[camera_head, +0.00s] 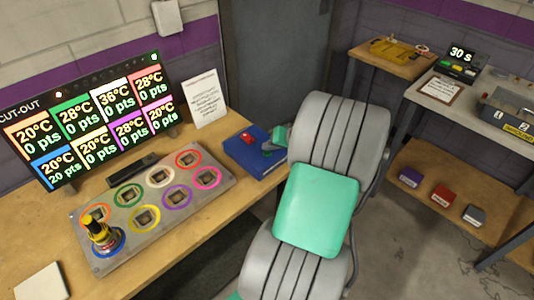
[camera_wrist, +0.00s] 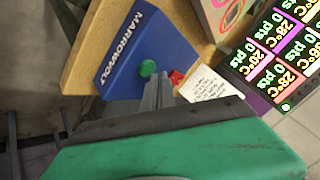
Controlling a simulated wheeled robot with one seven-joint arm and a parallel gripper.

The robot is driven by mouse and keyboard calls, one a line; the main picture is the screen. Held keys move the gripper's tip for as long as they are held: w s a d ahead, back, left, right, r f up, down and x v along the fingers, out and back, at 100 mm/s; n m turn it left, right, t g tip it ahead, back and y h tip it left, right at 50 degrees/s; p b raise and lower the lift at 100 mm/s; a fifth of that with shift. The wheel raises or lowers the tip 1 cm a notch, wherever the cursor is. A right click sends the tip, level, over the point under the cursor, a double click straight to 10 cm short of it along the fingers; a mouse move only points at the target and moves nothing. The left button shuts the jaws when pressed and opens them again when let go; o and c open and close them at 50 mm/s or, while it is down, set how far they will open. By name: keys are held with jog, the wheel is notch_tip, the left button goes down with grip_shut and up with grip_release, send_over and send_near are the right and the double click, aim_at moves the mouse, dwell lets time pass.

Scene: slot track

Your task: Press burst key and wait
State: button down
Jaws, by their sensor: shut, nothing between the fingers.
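A blue box (camera_head: 245,157) lettered MARROWVOLT sits on the wooden bench; it also shows in the wrist view (camera_wrist: 135,35). It has a round green button (camera_wrist: 147,68) and a red key or switch (camera_head: 247,138), also seen in the wrist view (camera_wrist: 177,78). Which one is the burst key I cannot read. My gripper (camera_head: 268,149) is shut and empty over the box's right part. In the wrist view its fingertips (camera_wrist: 158,78) lie between the green button and the red part, close to the green one. Whether they touch anything I cannot tell.
A grey plate (camera_head: 185,215) with several coloured ring sockets lies left of the box; a yellow-black cylinder (camera_head: 100,232) stands on the blue ring. A scoreboard (camera_head: 95,120) and a white notice (camera_head: 204,98) stand behind. A timer (camera_head: 461,55) reading 30 s is on the right-hand table.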

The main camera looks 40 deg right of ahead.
aim_at(270, 155)
jog(key=shift+f+b, duration=0.3)
jog(key=shift+f, duration=0.3)
dwell(0.7)
jog(key=shift+r+p, duration=0.6)
jog(key=shift+r, duration=0.25)
jog(key=shift+r, duration=0.1)
notch_tip(270, 155, up, 5)
jog(key=p, duration=0.3)
jog(key=shift+p, duration=0.35)
jog(key=shift+s, duration=0.1)
